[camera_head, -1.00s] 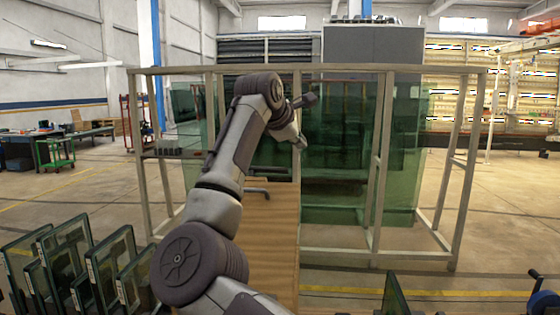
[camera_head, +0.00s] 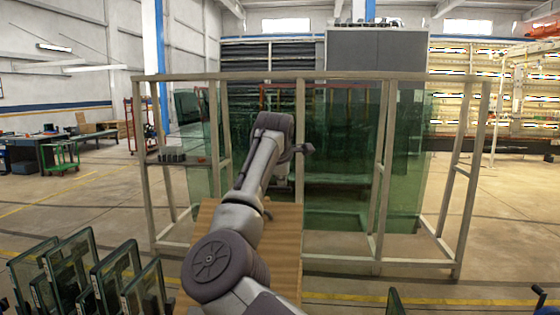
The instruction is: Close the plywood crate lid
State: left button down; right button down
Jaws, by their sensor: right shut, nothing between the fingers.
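A plywood panel of the crate (camera_head: 284,255) shows low in the middle of the head view, behind and to both sides of my right arm. A small dark handle-like piece (camera_head: 267,210) shows near its top edge, partly hidden by the arm. I cannot tell whether the panel is tilted or flat; the rest of the crate is hidden. My right gripper (camera_head: 304,149) is small and dark at the end of the arm, above the panel's top edge in the picture. It is shut and empty, apart from the panel in the picture. My left gripper is not in view.
A frame rack (camera_head: 385,170) with green glass sheets (camera_head: 345,190) stands behind the panel. Several small glass panes (camera_head: 70,268) stand at lower left. A pane edge (camera_head: 394,302) shows at bottom right. Open floor (camera_head: 520,230) lies to the right.

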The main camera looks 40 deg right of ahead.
jog(key=shift+x, duration=0.85)
jog(key=w+d+f+b, duration=0.2)
jog(key=d+f+b, duration=0.1)
jog(key=f, duration=0.5)
jog(key=w+d+f+b, duration=0.2)
jog(key=w+d+f, duration=0.1)
jog(key=f, duration=0.6)
jog(key=w+d+f+b, duration=0.2)
jog(key=d+f+b, duration=0.1)
jog(key=f, duration=0.6)
jog(key=shift+w+b, duration=0.15)
jog(key=shift+b, duration=0.2)
jog(key=shift+f, duration=0.1)
